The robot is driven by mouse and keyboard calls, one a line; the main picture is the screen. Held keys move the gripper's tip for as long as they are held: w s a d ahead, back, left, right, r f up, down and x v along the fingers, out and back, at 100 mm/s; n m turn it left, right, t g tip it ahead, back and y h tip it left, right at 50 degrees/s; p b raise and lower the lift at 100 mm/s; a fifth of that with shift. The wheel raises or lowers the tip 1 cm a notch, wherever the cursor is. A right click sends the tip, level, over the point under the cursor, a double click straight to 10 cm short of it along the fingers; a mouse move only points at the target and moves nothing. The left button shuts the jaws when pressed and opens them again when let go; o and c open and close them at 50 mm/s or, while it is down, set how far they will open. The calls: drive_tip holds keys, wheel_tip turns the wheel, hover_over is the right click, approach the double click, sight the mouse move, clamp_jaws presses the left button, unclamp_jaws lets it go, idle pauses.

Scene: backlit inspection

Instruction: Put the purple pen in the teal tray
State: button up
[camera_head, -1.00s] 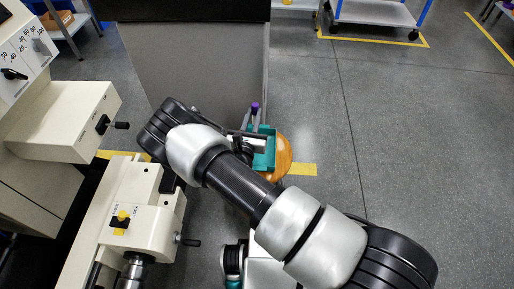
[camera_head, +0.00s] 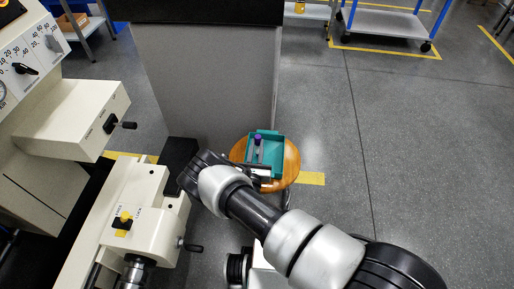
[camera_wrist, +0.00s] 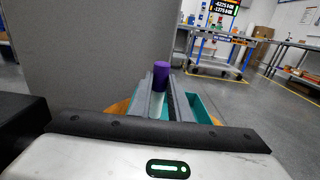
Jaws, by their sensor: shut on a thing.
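The purple pen (camera_head: 258,139) shows only its purple top in the head view; the purple top also shows in the wrist view (camera_wrist: 161,69). My gripper (camera_wrist: 159,98) is shut on the pen, which stands roughly upright between the fingers. The teal tray (camera_head: 278,152) rests on a round wooden stool top (camera_head: 294,165). In the head view the pen appears in front of the tray's inside. In the wrist view the tray (camera_wrist: 203,108) lies behind and beside the fingers. The pen's lower end is hidden, so I cannot tell whether it touches the tray.
A cream machine (camera_head: 140,200) with knobs and a handle stands at the left. A tall grey cabinet (camera_head: 205,80) stands behind the stool. A blue-framed cart (camera_head: 385,17) is far back. The grey floor (camera_head: 430,150) at the right is clear.

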drive_tip(key=shift+f, duration=0.2)
drive_tip(key=o, duration=0.9)
drive_tip(key=shift+r, duration=0.1)
